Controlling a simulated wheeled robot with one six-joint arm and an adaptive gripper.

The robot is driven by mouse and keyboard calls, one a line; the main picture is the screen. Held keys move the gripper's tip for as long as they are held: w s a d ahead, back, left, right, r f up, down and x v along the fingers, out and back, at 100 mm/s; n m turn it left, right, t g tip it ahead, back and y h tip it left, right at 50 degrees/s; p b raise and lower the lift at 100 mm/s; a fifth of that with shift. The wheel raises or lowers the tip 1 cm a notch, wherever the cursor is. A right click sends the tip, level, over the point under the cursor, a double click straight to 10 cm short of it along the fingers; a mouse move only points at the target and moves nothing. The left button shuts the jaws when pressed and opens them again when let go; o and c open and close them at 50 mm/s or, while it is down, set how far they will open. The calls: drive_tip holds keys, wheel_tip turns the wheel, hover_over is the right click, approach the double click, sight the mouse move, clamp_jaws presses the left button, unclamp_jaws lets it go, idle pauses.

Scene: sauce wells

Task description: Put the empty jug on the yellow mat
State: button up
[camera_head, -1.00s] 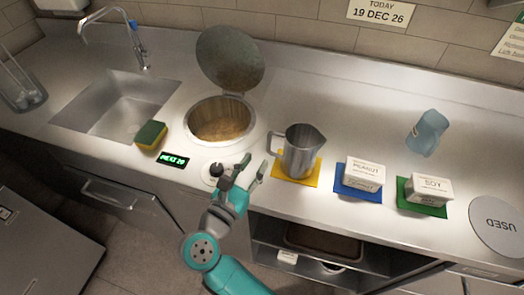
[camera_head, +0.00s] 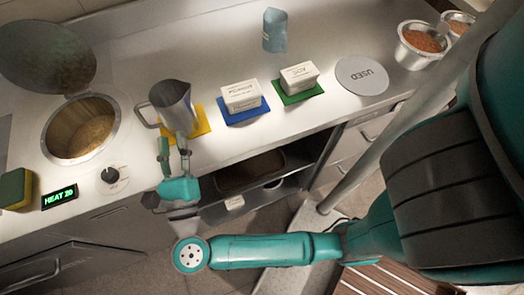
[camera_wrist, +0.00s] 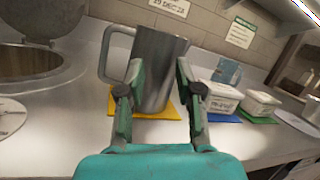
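A metal jug (camera_head: 174,108) with a handle on its left stands upright on the yellow mat (camera_head: 203,122). The inside of the jug looks grey, and I make out no contents. My gripper (camera_head: 173,143) is open and empty, at the counter's front edge just in front of the jug. In the wrist view the jug (camera_wrist: 161,55) shows between and beyond my two spread fingers (camera_wrist: 159,70). The mat (camera_wrist: 151,114) shows beneath it. I cannot tell whether a finger touches the jug.
A round well (camera_head: 82,130) with a raised lid is at left, beside a knob (camera_head: 110,176) and a HEAT display (camera_head: 59,194). White tubs sit on a blue mat (camera_head: 240,118) and a green mat (camera_head: 296,97) to the right. A USED disc (camera_head: 362,76) lies beyond them.

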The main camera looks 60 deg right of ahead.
drive_tip(key=s+d+n+t+y, duration=0.4)
drive_tip(key=s+n+t+y, duration=0.65)
drive_tip(key=n, duration=1.05)
drive_tip(key=s+f+n+g+y, duration=0.2)
drive_tip(key=s+f+n+g, duration=0.3)
drive_tip(key=s+n, duration=0.4)
drive_tip(key=s+a+f+n+g+y, duration=0.1)
drive_tip(key=s+f+n+g+y, duration=0.2)
drive_tip(key=s+f+n+g, duration=0.2)
drive_tip(key=s+n, duration=0.3)
drive_tip(key=n, duration=0.3)
drive_tip(key=shift+s+f, duration=0.35)
drive_tip(key=shift+f, duration=0.05)
drive_tip(key=shift+o, duration=0.3)
